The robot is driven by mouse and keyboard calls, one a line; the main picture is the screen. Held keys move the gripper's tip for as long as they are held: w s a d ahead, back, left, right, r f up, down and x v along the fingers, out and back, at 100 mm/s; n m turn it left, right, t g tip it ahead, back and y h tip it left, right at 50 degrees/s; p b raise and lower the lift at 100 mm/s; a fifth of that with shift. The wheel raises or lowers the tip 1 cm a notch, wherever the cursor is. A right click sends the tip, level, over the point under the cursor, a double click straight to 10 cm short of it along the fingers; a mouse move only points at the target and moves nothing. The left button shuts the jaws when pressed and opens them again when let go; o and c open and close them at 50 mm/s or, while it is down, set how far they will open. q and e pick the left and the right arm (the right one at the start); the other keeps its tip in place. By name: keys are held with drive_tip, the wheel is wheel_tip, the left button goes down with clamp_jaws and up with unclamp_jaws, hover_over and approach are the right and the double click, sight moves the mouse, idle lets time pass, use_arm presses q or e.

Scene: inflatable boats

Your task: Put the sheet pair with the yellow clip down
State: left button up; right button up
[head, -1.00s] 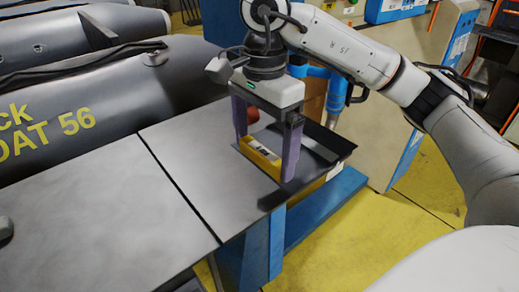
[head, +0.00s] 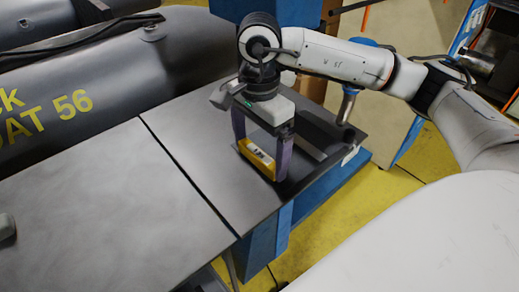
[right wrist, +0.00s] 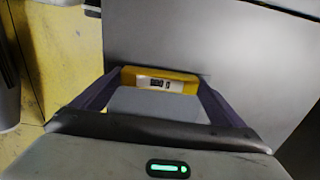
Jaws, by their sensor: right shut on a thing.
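My right gripper (head: 261,156) is over the dark table (head: 100,215), near its right end, with its purple fingers pointing down. It is shut on the sheet pair with the yellow clip. The yellow clip (head: 256,158) shows between the fingers, and also in the right wrist view (right wrist: 182,75), with a small black-and-white label. A plain grey sheet surface (right wrist: 155,103) lies between the fingers below the clip in the right wrist view. I cannot tell whether the pair touches the table. My left gripper is not clearly seen.
A dark inflatable boat (head: 110,75) with yellow lettering lies behind the table. A blue-handled tool (head: 348,104) stands behind my right gripper. A dark strip lies at the table's right end. A small grey thing (head: 6,228) is at the left edge.

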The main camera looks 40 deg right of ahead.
drive_tip(key=shift+f, duration=0.4)
drive_tip(key=o, duration=0.8)
wheel_tip(320, 180, up, 12)
drive_tip(key=shift+r, duration=0.1)
idle(0.3)
